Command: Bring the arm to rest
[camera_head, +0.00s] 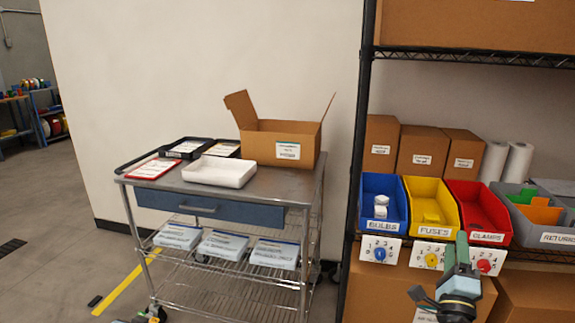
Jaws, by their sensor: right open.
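My right gripper (425,297) is at the lower right, in front of the shelf, with its dark fingers pointing left and apart. It looks empty. My right arm with its green and dark parts rises in front of the yellow and red bins' lower edges. My left gripper does not show clearly in this view.
A metal cart (268,187) holds an open cardboard box (252,140), a white tray (219,172) and a black tray (187,147). The shelf has a blue BULBS bin (384,184), a yellow FUSES bin (431,195), a red CLAMPS bin (477,203) and a grey RETURNS bin (549,237). Dial cards hang below. Left floor is open.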

